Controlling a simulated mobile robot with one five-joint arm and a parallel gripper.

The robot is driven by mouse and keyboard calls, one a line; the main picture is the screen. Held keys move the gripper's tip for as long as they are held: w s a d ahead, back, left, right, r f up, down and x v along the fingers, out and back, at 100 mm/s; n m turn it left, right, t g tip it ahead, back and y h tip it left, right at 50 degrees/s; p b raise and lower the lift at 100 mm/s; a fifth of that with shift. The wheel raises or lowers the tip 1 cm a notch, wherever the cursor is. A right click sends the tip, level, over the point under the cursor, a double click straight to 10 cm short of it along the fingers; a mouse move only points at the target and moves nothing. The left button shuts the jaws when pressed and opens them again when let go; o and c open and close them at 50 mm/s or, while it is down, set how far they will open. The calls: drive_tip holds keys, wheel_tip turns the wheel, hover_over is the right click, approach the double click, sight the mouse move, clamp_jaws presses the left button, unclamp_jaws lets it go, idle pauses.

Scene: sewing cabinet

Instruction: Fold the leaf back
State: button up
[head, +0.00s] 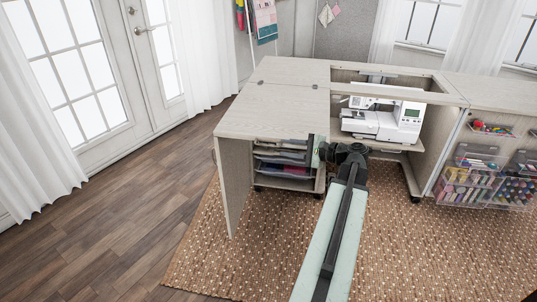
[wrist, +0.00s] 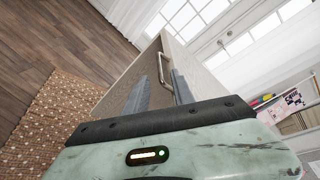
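The sewing cabinet shows pale wood in the head view. Its leaf (head: 268,112) lies flat at the front left, level with the top behind it, with dark hinges along the join. An upright panel (head: 234,187) stands under the leaf's left side, with a handle (head: 214,156) at its outer edge. My gripper (head: 318,151) is low at the cabinet's front, beside the open shelves; its fingers are hard to make out there. In the wrist view, my gripper (wrist: 161,93) has its fingers apart, with a pale panel and a metal handle (wrist: 179,66) ahead. Contact cannot be told.
A white sewing machine (head: 385,117) sits in the cabinet's open well. Shelves of papers (head: 283,160) are under the leaf. Clear drawers of supplies (head: 470,187) stand at right. A woven rug (head: 270,245) covers the floor in front; bare wood floor (head: 130,215) is free at left.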

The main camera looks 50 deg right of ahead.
sight(272, 146)
drive_tip(key=b+x, duration=0.1)
drive_tip(key=x, duration=0.6)
drive_tip(key=shift+w+a+f+b, duration=0.1)
drive_tip(key=shift+w+f+b, duration=0.05)
drive_tip(key=shift+w+b, duration=0.15)
clamp_jaws()
drive_tip(key=shift+s+a+f, duration=0.1)
idle(0.8)
